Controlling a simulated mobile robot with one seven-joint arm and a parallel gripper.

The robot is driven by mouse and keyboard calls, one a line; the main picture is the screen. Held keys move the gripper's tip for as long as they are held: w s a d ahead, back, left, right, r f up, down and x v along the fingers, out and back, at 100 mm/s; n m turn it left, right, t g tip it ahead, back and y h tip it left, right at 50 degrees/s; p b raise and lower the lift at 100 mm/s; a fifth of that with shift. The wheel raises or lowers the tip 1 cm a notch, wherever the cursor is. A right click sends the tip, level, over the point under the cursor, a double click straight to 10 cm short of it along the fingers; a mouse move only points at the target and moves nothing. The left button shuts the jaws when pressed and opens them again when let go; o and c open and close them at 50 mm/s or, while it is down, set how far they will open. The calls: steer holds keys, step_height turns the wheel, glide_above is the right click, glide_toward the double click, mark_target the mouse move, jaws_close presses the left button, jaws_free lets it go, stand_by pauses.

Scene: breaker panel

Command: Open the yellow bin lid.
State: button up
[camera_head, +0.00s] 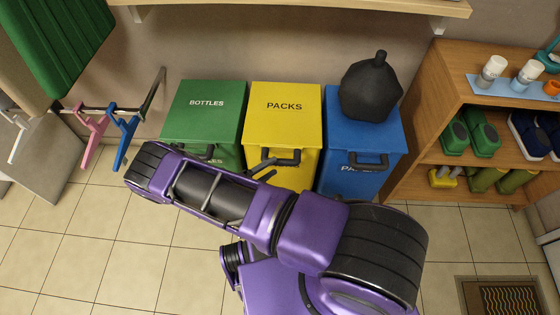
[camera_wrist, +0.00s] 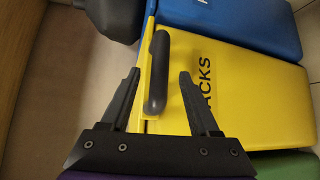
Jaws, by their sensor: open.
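The yellow bin (camera_head: 290,185) stands between a green and a blue bin. Its yellow lid (camera_head: 284,122), marked PACKS, looks closed in the head view. A dark grey bar handle (camera_head: 292,159) sits at the lid's front edge. My gripper (camera_head: 268,169) is at this handle, partly hidden by my arm. In the wrist view my gripper (camera_wrist: 159,74) is open. The handle (camera_wrist: 157,75) shows between its two fingers, with visible gaps on both sides. I cannot tell how deep the handle sits between them. The lid (camera_wrist: 240,85) also shows here.
The green bin (camera_head: 207,105) is on the left. The blue bin (camera_head: 360,140) is on the right, with a black bag (camera_head: 370,88) on its lid. A wooden shelf (camera_head: 435,100) with shoes stands further right. A shelf edge (camera_head: 300,9) overhangs above.

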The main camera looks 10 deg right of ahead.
mark_target(276, 164)
steer(key=x, duration=0.4)
steer(key=shift+w+d+f, duration=0.1)
steer(key=shift+w+d, duration=0.1)
steer(key=shift+d, duration=0.15)
jaws_close()
stand_by(1.2)
